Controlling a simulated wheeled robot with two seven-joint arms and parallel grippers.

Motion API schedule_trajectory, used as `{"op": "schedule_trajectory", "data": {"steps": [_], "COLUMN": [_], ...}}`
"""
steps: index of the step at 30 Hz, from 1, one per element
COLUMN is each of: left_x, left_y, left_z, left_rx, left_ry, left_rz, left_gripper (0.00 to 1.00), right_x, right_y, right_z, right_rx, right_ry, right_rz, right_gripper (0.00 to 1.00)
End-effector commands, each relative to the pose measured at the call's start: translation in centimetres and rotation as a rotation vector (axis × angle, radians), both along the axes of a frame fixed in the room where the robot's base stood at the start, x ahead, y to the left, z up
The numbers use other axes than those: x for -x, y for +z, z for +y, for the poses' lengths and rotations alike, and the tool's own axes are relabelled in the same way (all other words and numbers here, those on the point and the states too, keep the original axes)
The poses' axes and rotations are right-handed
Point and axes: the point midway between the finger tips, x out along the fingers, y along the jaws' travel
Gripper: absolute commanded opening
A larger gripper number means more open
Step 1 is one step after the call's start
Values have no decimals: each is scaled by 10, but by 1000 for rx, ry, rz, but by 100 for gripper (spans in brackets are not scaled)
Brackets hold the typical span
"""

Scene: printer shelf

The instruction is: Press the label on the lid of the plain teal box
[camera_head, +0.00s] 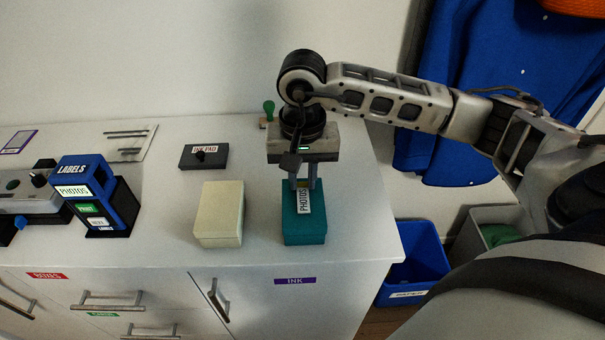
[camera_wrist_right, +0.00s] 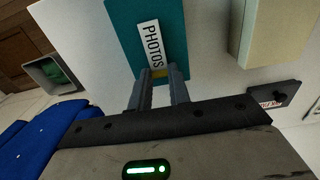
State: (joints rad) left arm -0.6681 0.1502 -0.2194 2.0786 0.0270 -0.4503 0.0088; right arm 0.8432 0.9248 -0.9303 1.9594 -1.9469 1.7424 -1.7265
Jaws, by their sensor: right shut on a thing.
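The teal box (camera_head: 305,233) stands near the right end of the white cabinet top; its lid also shows in the right wrist view (camera_wrist_right: 119,22). A white label (camera_head: 304,203) reading PHOTOS lies at the lid, also in the right wrist view (camera_wrist_right: 150,42). I cannot tell whether it touches the lid. My right gripper (camera_head: 303,184) points down over the box, its fingers shut at the label's end around a small yellowish piece (camera_wrist_right: 159,73). The fingertips also show in the right wrist view (camera_wrist_right: 160,76). My left gripper is not in view.
A cream box (camera_head: 219,215) stands just left of the teal box. An ink pad (camera_head: 204,156) lies behind it, and a green-handled stamp (camera_head: 269,112) stands at the back. A blue label dispenser (camera_head: 95,195) is at the left. Blue (camera_head: 425,262) and grey bins stand beyond the cabinet's right edge.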

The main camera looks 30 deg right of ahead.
Motion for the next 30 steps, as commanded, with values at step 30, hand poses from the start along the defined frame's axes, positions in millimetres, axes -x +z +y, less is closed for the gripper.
{"op": "schedule_trajectory", "data": {"steps": [30], "left_x": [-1], "left_y": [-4], "left_z": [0], "left_rx": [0], "left_ry": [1], "left_rz": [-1], "left_gripper": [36], "right_x": [0], "right_y": [-4], "right_z": [0], "right_rx": [0], "right_ry": [0], "right_rz": [1], "right_gripper": [32]}}
